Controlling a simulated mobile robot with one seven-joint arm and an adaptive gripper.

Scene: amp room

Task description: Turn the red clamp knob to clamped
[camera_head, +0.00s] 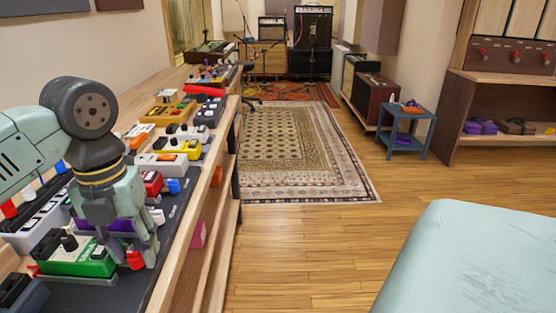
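My gripper (127,249) points down over the pedalboard on the long wooden bench at the left. Its two fingers are apart. A small red knob-like piece (135,260) shows close to the right fingertip, at the right end of a green pedal (78,262). I cannot tell whether the finger touches it. Another red knob-like piece (8,209) is at the far left edge. Several red knobs (482,53) are on a dark panel at the upper right. I cannot tell for sure which is the clamp knob or how it is turned.
Several pedals, including a red one (152,183) and a yellow one (183,148), crowd the bench (196,205) around my gripper. A patterned rug (275,150) and open floor (280,262) lie right of the bench. A blue side table (401,142) stands farther off.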

